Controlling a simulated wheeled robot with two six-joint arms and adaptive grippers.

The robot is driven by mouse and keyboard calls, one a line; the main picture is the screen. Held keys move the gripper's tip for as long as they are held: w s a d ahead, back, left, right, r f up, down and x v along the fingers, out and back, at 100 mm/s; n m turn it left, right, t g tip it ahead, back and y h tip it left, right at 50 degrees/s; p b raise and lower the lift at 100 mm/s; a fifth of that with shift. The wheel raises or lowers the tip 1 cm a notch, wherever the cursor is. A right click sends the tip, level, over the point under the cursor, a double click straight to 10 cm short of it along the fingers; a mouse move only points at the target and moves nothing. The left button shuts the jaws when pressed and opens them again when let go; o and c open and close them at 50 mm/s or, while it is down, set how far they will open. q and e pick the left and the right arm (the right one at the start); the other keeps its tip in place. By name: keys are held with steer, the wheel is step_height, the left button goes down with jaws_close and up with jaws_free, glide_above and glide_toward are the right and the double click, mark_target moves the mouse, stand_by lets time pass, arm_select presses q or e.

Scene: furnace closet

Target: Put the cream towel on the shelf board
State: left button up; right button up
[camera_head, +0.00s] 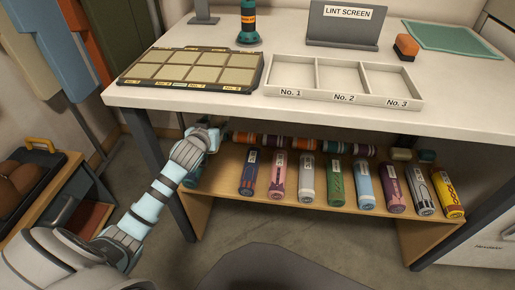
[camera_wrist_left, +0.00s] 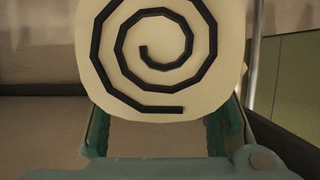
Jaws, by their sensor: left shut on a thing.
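The cream towel (camera_wrist_left: 165,50) is a roll with a dark spiral on its end. It fills the top middle of the left wrist view, between the two teal fingers of my left gripper (camera_wrist_left: 160,122), which is shut on it. In the head view my left gripper (camera_head: 208,137) is under the table's front edge, at the left end of the wooden shelf board (camera_head: 228,172). The towel cannot be made out there, hidden by the gripper and wrist. The shelf board carries a row of coloured rolls (camera_head: 335,182) with labels. My right gripper is not in view.
The white table top (camera_head: 240,102) overhangs the shelf, with a dark leg (camera_head: 160,165) close to my left arm. More rolls (camera_head: 300,142) lie at the shelf's back. The board's left end has some bare room. A divided tray (camera_head: 345,82) stands on the table.

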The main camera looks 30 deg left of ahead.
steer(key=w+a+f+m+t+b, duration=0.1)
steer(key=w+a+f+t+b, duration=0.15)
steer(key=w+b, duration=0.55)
arm_select(q)
steer(key=f, duration=1.5)
steer(key=shift+w+d+f+b, duration=0.25)
steer(key=shift+d+f+b, duration=0.05)
steer(key=shift+f, duration=0.05)
step_height(320, 180, down, 4)
steer(key=b, duration=0.2)
steer(key=shift+f+b, duration=0.1)
steer(key=shift+b, duration=0.2)
steer(key=o, duration=1.3)
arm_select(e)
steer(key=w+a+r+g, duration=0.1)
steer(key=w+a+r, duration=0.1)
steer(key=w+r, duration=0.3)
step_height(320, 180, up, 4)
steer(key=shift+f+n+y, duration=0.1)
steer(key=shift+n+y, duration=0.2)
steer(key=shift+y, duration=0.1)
arm_select(q)
steer(key=shift+s, duration=0.1)
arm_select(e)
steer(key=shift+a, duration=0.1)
